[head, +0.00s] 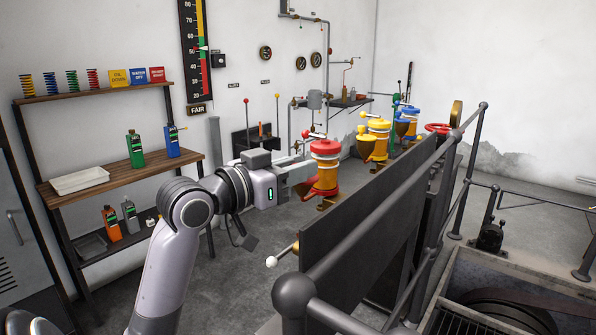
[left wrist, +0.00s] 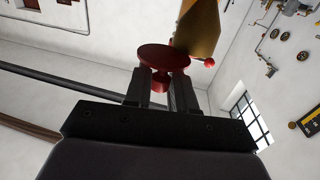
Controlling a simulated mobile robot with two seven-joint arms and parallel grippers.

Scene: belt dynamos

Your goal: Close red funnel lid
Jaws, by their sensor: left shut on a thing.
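The red funnel unit (head: 325,148) stands beyond the dark panel, with a red cap over an orange-yellow body. My left gripper (head: 306,184) reaches its left side from the left. In the left wrist view, my left gripper's two dark fingers (left wrist: 160,88) are shut on a red part with a round disc, which looks like the red funnel lid (left wrist: 163,56). A brass cone (left wrist: 200,28), likely the funnel, is just beside the disc, with a small red ball (left wrist: 208,62) near it. I cannot tell whether lid and cone touch. My right gripper is not in view.
A yellow unit (head: 379,126) and a blue one (head: 408,115) stand behind the red one. A dark panel (head: 370,215) and grey railing (head: 395,190) run along the near right side. A wooden shelf (head: 120,178) with bottles stands at left.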

